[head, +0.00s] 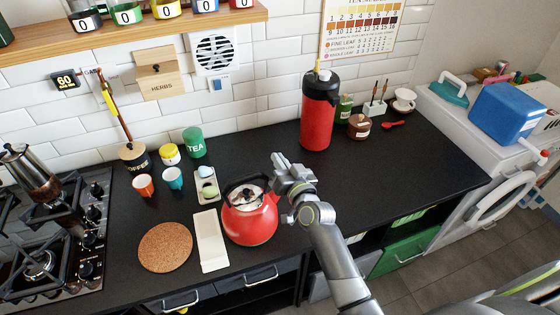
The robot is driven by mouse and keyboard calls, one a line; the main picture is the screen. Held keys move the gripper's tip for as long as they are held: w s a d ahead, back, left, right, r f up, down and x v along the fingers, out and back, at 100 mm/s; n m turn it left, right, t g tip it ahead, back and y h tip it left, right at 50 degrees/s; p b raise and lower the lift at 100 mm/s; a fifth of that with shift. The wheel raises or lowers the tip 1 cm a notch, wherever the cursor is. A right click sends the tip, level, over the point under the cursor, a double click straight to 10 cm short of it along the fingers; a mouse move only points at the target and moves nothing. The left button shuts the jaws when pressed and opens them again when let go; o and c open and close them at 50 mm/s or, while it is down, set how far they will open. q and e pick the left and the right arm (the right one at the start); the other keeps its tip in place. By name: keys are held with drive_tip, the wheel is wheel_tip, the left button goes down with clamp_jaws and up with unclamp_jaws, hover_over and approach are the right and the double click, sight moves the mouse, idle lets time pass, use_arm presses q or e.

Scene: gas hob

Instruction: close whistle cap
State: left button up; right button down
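The red kettle (249,222) stands upright on the black counter, with a shiny lid (246,194) and a dark handle over it. My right gripper (284,174) is just right of the kettle's upper part, above the counter. Its fingers point to the back, and their spacing is too small to judge. The kettle's right side, towards the spout, is close to the gripper and partly covered by it. I cannot make out the whistle cap or whether it is open. My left gripper is not in view.
A white spoon rest (211,241) and a cork mat (166,247) lie left of the kettle. Further left is the gas hob (55,240). Behind are small cups, a green tea tin (194,142) and a red flask (317,118). The counter right of the gripper is clear.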

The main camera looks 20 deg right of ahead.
drive_tip(key=shift+d, duration=0.1)
drive_tip(key=d+f+m+b, duration=0.3)
drive_tip(key=f+m, duration=0.3)
drive_tip(key=m, duration=1.2)
drive_tip(key=shift+w+d+f+m+b, duration=0.3)
drive_tip(key=shift+d+m, duration=0.1)
drive_tip(key=shift+d, duration=0.1)
idle(0.5)
drive_tip(key=c, duration=1.6)
unclamp_jaws()
